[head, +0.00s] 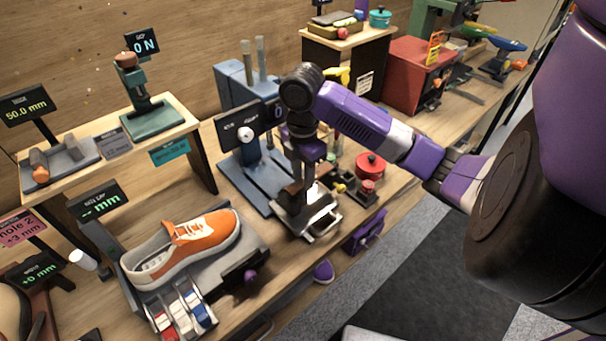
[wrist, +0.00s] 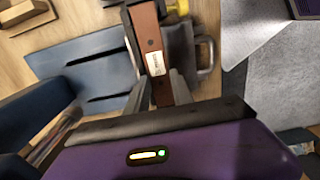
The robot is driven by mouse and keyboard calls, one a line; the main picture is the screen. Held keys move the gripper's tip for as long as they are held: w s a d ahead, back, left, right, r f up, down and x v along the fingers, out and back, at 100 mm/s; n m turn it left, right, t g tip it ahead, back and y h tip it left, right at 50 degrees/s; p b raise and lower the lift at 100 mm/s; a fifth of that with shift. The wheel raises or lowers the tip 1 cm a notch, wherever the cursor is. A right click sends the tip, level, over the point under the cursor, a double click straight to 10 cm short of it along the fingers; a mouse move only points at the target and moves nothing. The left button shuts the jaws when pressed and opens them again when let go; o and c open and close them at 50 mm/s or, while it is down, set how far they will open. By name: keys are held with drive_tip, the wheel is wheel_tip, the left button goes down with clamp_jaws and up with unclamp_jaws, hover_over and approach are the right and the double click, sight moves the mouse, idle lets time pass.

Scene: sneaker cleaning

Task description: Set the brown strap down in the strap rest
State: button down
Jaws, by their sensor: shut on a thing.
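The brown strap (wrist: 148,38) is a flat bar with dark dots and a small white label, seen in the wrist view. My gripper (wrist: 159,84) is shut on it, with one grey finger on each side. A grey metal piece with a looped handle (wrist: 206,56) lies under and beside the strap; it may be the strap rest, but I cannot tell for sure. In the head view my gripper (head: 303,205) points down over a small pale metal piece (head: 322,218) at the bench's front edge. Whether the strap touches it is hidden.
A blue slotted stand (head: 250,170) is close to the left of my gripper. An orange sneaker (head: 185,248) sits on a grey fixture further left. A red pot (head: 370,165) and small items stand to the right. The grey floor lies beyond the bench edge.

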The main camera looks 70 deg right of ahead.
drive_tip(key=shift+f+b, duration=0.45)
drive_tip(key=shift+f, duration=0.2)
drive_tip(key=c, duration=1)
unclamp_jaws()
drive_tip(key=shift+r, duration=0.2)
